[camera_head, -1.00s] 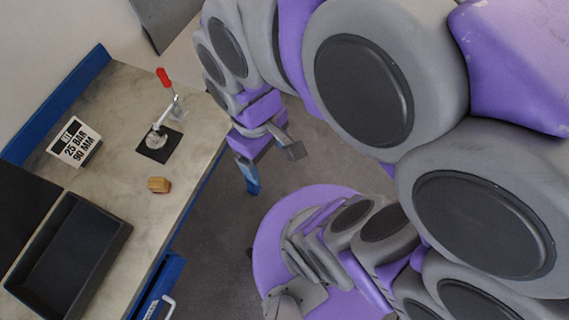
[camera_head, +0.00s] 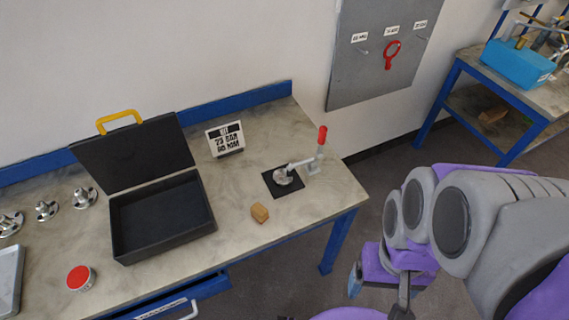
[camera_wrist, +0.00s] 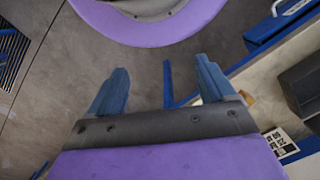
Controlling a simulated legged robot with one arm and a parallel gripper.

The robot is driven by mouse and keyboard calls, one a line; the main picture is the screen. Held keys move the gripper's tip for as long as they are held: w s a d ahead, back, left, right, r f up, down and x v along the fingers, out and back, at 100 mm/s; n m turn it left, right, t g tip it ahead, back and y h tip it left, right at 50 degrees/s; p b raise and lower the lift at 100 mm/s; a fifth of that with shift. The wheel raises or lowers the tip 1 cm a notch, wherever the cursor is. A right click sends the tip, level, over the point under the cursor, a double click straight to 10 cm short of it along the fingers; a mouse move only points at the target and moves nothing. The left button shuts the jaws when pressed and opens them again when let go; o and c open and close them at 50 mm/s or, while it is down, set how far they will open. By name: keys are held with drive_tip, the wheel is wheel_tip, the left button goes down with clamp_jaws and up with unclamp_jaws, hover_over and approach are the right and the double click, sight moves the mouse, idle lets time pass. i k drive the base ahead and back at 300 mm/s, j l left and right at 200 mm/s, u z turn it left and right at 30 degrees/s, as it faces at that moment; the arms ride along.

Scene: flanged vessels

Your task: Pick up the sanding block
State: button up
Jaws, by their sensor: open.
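The sanding block appears to be the small tan-brown block (camera_head: 260,213) on the grey bench top, near its front edge and right of the black case. In the wrist view a small tan patch (camera_wrist: 248,97), partly hidden behind my right finger, looks like the same block. My gripper (camera_wrist: 161,72) is open and empty, its two blue fingers apart over the floor. In the head view its blue finger (camera_head: 355,281) shows low, right of the bench's front leg, well apart from the block.
An open black case (camera_head: 163,216) stands left of the block. A red-handled toggle clamp (camera_head: 320,150) and a sign (camera_head: 226,139) stand behind it. A red-topped tin (camera_head: 80,278) and several metal flanges (camera_head: 84,197) are further left. A drawer (camera_head: 185,298) is open below the bench front.

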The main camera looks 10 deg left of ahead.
sight(258, 212)
drive_tip(key=j+z, duration=0.25)
drive_tip(key=z, duration=0.2)
drive_tip(key=k+j+z, duration=0.1)
drive_tip(key=j+z, duration=0.15)
drive_tip(key=z, duration=0.15)
drive_tip(key=k+j+z, duration=0.1)
drive_tip(key=k+j, duration=0.15)
drive_tip(key=j, duration=0.3)
drive_tip(key=k+j+z, duration=0.15)
drive_tip(key=k+j, duration=0.15)
drive_tip(key=j, duration=0.2)
drive_tip(key=k+j+z, duration=0.1)
drive_tip(key=k+j, duration=0.25)
drive_tip(key=j, duration=0.15)
